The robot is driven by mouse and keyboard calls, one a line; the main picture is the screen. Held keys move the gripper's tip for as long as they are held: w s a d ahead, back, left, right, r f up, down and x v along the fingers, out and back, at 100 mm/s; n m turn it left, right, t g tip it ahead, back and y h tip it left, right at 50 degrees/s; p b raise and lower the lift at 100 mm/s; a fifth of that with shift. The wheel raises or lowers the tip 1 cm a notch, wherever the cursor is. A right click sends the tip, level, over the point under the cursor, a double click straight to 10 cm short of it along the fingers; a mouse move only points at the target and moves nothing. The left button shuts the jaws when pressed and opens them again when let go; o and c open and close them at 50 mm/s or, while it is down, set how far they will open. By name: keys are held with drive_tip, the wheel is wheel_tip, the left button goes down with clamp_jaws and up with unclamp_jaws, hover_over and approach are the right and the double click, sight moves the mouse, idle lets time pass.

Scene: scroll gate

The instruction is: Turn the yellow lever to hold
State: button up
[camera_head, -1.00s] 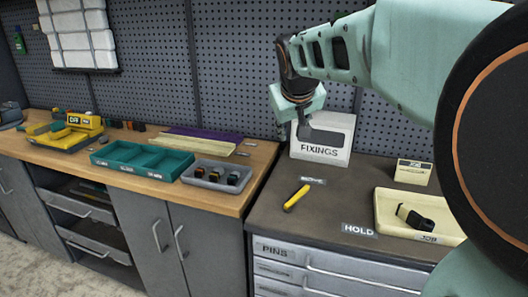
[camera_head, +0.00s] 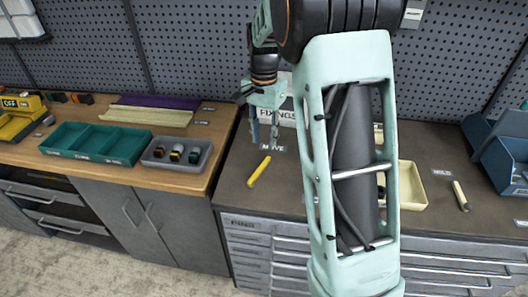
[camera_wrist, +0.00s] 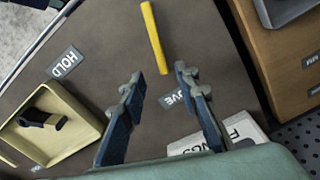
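The yellow lever (camera_head: 259,171) lies on the dark bench top, one end close to the MOVE label (camera_head: 272,148). In the wrist view the lever (camera_wrist: 154,38) is beyond my fingertips, with the MOVE label (camera_wrist: 177,100) seen between the fingers and the HOLD label (camera_wrist: 66,62) off to the left. My gripper (camera_head: 265,132) points down above the bench near the lever's MOVE end. My arm hides part of the bench in the head view.
A FIXINGS box (camera_wrist: 222,134) stands behind the gripper. A cream tray (camera_wrist: 85,137) holds a black item. A grey tray (camera_head: 178,169) sits on the wooden bench at left.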

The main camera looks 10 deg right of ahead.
sight(264, 163)
wheel_tip(264, 163, down, 9)
drive_tip(key=shift+f, duration=0.2)
idle(0.3)
clamp_jaws()
